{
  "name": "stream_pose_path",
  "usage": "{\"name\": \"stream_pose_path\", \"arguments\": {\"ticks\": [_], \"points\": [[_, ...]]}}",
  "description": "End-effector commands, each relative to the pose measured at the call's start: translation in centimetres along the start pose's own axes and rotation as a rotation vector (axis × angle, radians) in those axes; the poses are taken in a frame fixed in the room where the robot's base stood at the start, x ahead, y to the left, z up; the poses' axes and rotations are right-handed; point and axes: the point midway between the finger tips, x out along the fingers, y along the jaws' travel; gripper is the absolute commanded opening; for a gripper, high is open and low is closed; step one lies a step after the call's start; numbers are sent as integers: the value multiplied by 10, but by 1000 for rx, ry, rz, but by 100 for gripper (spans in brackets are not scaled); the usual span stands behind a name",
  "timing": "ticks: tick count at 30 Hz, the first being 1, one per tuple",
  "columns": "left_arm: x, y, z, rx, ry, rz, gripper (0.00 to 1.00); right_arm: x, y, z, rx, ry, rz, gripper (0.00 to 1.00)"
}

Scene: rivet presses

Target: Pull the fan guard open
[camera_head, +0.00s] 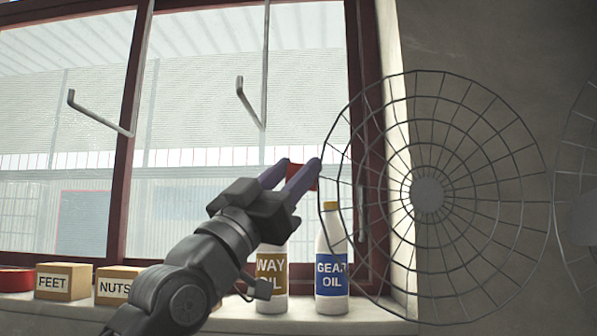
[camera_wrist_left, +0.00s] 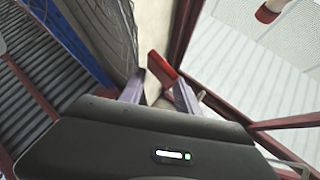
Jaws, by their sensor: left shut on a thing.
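The fan guard (camera_head: 428,197) is a round, dark wire cage with a flat disc at its middle, in front of the grey wall on the right of the head view. Its wire mesh also shows at the upper left of the left wrist view (camera_wrist_left: 108,28). A red tab (camera_head: 303,176) sits at the guard's left edge; it also shows in the left wrist view (camera_wrist_left: 160,66). My left gripper (camera_head: 301,166) is shut on the red tab, its purple fingers on either side. The fingers partly hide the tab. My right gripper is not in view.
A way oil bottle (camera_head: 272,275) and a gear oil bottle (camera_head: 332,270) stand on the window sill (camera_head: 375,318) below the gripper. Boxes marked FEET (camera_head: 62,282) and NUTS (camera_head: 115,287) stand left. Another round wire shape (camera_head: 585,215) shows at the right edge.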

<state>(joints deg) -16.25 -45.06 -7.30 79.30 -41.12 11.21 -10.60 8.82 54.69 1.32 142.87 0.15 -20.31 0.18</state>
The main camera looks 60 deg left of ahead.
Motion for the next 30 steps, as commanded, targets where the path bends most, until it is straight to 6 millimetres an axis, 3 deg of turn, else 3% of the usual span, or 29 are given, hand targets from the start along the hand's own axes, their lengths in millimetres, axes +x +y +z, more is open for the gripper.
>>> {"name": "stream_pose_path", "arguments": {"ticks": [3,9,30], "points": [[-26,-2,3,1,2,-4,33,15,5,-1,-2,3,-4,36],[-48,-4,1,0,2,-5,33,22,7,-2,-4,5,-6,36],[-50,-4,-2,-1,4,-6,33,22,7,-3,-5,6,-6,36]]}}
